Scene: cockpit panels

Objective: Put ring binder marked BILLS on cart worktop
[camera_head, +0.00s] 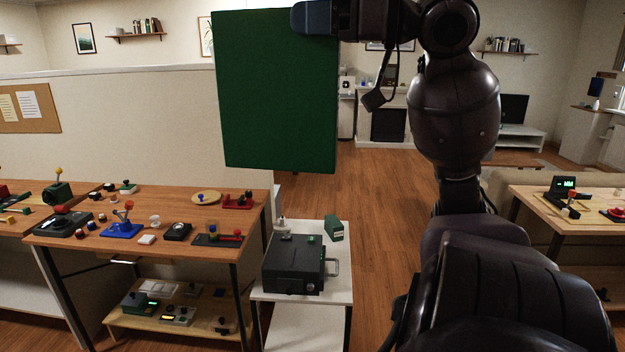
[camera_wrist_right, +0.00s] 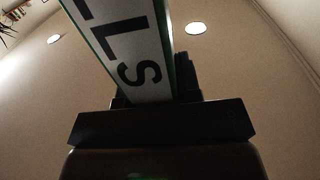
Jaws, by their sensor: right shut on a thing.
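My right gripper (camera_head: 318,18) is shut on the green ring binder (camera_head: 276,95) near its top right edge. The binder hangs upright in the air, large and close in the head view, with its broad cover facing me. In the right wrist view the binder's white spine (camera_wrist_right: 125,45) shows the letters "LLS"; the rest of the label is cut off. A narrow white-topped stand (camera_head: 340,285), which looks like the cart, is below the binder and slightly to the right. My left gripper is not in view.
A black box with a handle (camera_head: 292,265) and a small green box (camera_head: 333,228) occupy much of the white top. Left of it, a wooden table (camera_head: 110,245) carries joysticks and knobs. A partition (camera_head: 120,120) stands behind. Wooden floor (camera_head: 385,220) is clear to the right.

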